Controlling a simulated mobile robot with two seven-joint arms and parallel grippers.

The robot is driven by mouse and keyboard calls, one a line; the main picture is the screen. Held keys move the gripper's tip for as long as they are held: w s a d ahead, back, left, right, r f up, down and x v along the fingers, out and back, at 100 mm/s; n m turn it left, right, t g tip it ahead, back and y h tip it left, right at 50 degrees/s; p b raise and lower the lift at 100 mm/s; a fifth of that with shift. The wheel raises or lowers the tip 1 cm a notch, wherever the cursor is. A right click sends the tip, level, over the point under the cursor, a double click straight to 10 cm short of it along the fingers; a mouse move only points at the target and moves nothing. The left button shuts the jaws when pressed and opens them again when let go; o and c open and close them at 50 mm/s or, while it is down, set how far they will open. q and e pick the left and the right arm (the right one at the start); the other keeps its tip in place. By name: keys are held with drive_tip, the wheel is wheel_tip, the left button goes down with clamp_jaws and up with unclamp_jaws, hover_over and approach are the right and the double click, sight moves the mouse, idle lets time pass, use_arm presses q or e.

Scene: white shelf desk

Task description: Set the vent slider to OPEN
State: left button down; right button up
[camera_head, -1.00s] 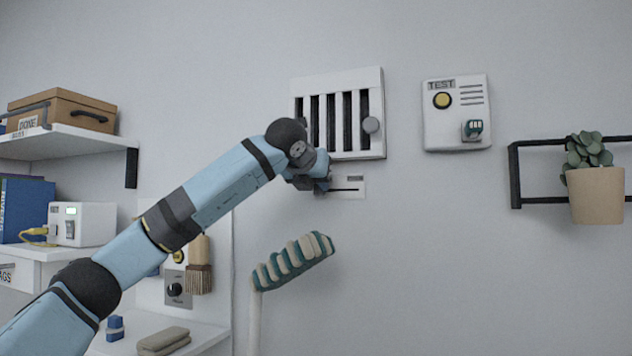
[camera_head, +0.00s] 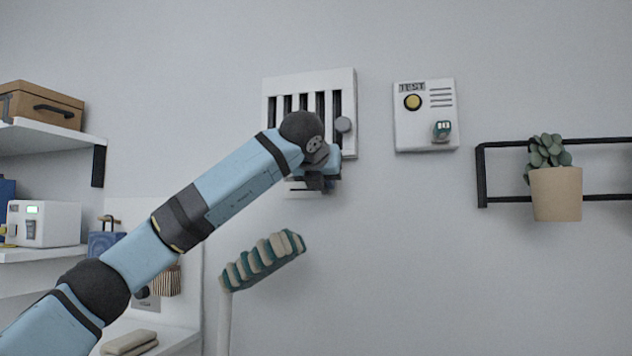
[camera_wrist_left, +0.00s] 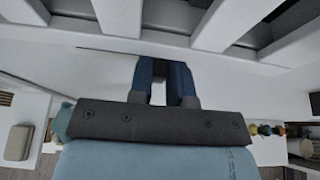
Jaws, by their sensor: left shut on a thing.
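In the left wrist view, the two blue fingers of my left gripper (camera_wrist_left: 165,92) are closed around a small pale piece (camera_wrist_left: 158,93), which looks like the slider's handle. The slider's slot and its lettering are hidden. The vent's bars (camera_wrist_left: 120,15) show above the fingers there. My right gripper is not in view.
A white TEST panel (camera_head: 425,135) and a black wall rack with a potted succulent (camera_head: 556,192) are to the right. A striped duster (camera_head: 262,262) stands below the vent. Shelves with a brown box (camera_head: 40,107) are at left. The wall below the TEST panel is clear.

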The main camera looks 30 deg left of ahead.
use_arm(q)
drive_tip(key=shift+d, duration=0.1)
drive_tip(key=c, duration=1.2)
unclamp_jaws()
drive_tip(key=shift+o, duration=0.8)
drive_tip(key=shift+d, duration=0.2)
drive_tip(key=shift+a, duration=0.1)
drive_tip(key=b+v, duration=0.2)
drive_tip(key=v, duration=1.2)
